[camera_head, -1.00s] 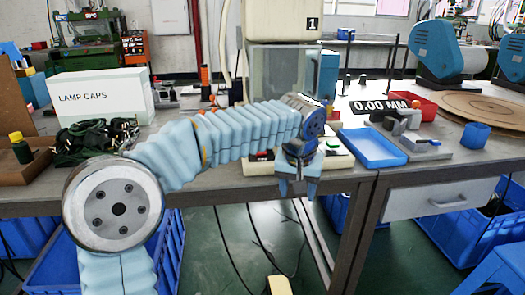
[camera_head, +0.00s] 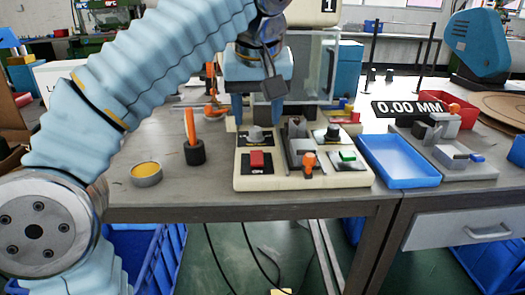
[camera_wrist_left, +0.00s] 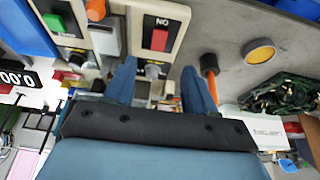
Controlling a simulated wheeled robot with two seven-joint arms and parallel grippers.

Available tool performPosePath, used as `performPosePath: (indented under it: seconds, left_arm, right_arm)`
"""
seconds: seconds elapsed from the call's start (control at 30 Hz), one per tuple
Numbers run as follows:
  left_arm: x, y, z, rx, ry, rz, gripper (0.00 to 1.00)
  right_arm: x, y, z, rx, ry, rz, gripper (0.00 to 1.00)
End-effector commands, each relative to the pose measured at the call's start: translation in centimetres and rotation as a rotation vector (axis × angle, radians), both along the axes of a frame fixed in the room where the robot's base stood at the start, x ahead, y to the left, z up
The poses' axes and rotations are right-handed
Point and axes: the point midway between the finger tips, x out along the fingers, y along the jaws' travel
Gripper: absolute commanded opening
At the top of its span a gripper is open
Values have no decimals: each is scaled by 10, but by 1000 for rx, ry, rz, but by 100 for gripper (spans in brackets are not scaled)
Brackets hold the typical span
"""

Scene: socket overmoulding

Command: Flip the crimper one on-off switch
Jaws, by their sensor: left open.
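The crimper marked 1 (camera_head: 318,8) stands at the back, with its cream control panel (camera_head: 242,183) at the table's front edge. A red switch (camera_head: 257,160) on a black plate sits at the panel's front left. It also shows in the left wrist view as a red switch (camera_wrist_left: 159,39) beside an upside-down ON label. My left gripper (camera_head: 257,114) is open and empty, fingers pointing down, above and behind the red switch near a grey knob (camera_head: 255,136). In the left wrist view its fingertips (camera_wrist_left: 159,70) are apart, with the red switch beyond them.
An orange-handled tool in a black holder (camera_head: 194,152) and a yellow-filled round tin (camera_head: 146,174) stand left of the panel. An orange-tipped lever (camera_head: 309,160) and a green switch (camera_head: 347,155) are on its right. A blue tray (camera_head: 400,180) lies further right.

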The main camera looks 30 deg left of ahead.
Motion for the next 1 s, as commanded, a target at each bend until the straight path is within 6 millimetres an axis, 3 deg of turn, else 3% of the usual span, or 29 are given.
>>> performPosePath:
  seconds: [0.3,0.5,0.7,0.97,1.0]
  left_arm:
    - [23,15,-72,1,4,0,55]
    - [35,22,-102,0,2,-1,55]
    - [40,24,-114,0,1,-2,55]
    - [41,25,-115,0,1,-2,55]
    - [41,24,-115,-1,1,-2,51]
  right_arm:
    - [4,-8,-29,-12,-7,-14,43]
    - [5,-11,-37,-16,-8,-19,43]
    - [5,-11,-40,-16,-8,-20,43]
    - [5,-11,-39,-16,-8,-20,43]
    - [5,-11,-40,-16,-8,-20,43]
